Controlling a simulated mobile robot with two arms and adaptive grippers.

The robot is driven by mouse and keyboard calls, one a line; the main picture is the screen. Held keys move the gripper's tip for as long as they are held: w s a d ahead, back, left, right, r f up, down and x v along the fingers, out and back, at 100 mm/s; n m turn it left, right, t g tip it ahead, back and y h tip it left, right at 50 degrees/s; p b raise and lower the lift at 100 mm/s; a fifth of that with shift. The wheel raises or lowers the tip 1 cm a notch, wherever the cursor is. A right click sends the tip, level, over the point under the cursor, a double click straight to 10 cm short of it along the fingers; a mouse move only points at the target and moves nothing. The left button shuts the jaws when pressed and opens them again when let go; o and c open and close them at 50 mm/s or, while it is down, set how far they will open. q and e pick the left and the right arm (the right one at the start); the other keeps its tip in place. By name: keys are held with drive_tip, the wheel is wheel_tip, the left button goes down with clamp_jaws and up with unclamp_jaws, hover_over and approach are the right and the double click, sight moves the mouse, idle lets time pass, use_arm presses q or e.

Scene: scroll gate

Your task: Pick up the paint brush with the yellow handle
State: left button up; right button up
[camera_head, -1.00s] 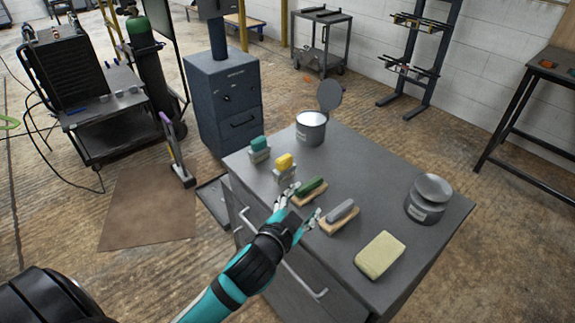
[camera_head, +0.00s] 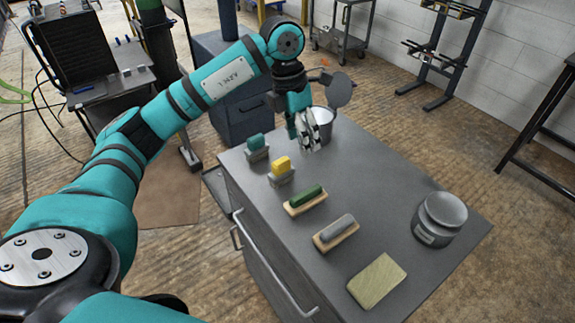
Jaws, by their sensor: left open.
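The yellow-handled brush (camera_head: 282,164) sits on the grey table (camera_head: 375,185), between a teal-handled one (camera_head: 256,143) and a green-topped one (camera_head: 306,195). Its lower part is grey. My left gripper (camera_head: 309,145) points down from above, behind and to the right of the yellow-handled brush, close in front of the open can (camera_head: 325,122). Its fingers are open, with nothing seen between them. The gripper is apart from the yellow brush and partly covers the can. My right gripper is not in view.
A grey-topped block on a wooden base (camera_head: 337,233) and a pale yellow pad (camera_head: 377,281) lie nearer the front. A closed can (camera_head: 440,219) stands at the right. The can's round lid (camera_head: 339,90) stands raised behind it. The table's middle right is clear.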

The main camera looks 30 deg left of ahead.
use_arm(q)
drive_tip(key=n+y, duration=0.1)
drive_tip(key=y, duration=0.1)
approach(280, 162)
wheel_tip(280, 162, down, 8)
drive_tip(key=shift+w+f+p, duration=0.15)
drive_tip(key=shift+f+p, duration=0.05)
drive_tip(key=shift+p, duration=0.85)
drive_tip(key=shift+f, duration=0.6)
drive_tip(key=f+p, duration=0.1)
drive_tip(key=f, duration=0.1)
drive_tip(key=f+p, duration=0.1)
drive_tip(key=f, duration=0.1)
drive_tip(key=shift+w+d+f, duration=0.1)
drive_tip(key=shift+w, duration=0.1)
drive_tip(key=shift+f, duration=0.6)
clamp_jaws()
